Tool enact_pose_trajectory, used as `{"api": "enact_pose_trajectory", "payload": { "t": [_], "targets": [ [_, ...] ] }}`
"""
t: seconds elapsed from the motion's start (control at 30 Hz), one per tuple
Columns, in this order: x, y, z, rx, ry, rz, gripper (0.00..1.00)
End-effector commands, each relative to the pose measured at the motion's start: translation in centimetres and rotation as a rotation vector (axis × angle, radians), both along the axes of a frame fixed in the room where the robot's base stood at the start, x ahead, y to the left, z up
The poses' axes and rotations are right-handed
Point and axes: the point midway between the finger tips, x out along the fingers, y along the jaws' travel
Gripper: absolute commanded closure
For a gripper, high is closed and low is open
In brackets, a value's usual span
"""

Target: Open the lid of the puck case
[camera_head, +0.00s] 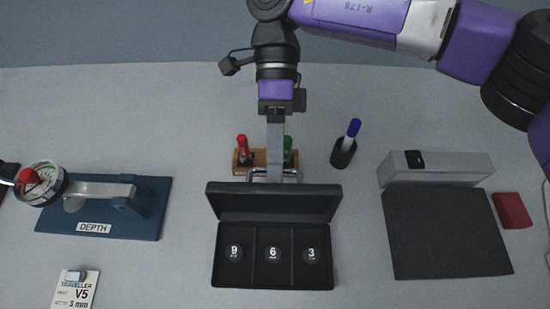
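The black puck case (272,284) stands at the front middle of the table. Three black pucks sit in its compartments, marked 9 (234,253), 6 (273,254) and 3 (311,255). Its lid (272,203) is raised along the back edge, and the inside is open to view. My gripper (275,172) points down just behind the raised lid. Its fingers overlap into one grey bar, so the gap between them does not show. Whether the fingers touch the lid cannot be told, as the lid's rear side is hidden.
A wooden rack (242,167) with red and green markers stands close behind the lid, beside my fingers. A black cup (343,153) holds a blue marker. A blue depth gauge stand (148,221) is left; a dark mat (446,235) and grey block (440,174) are right.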

Motion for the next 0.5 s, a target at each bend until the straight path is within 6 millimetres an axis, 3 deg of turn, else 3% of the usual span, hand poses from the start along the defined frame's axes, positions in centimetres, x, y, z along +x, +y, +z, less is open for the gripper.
{"api": "enact_pose_trajectory", "payload": {
  "t": [0.27,0.5],
  "targets": [
    [0.4,0.0,0.4,0.002,-0.002,-0.002,0.68],
    [3.1,0.0,2.6,0.002,-0.003,-0.005,0.68]
  ]
}}
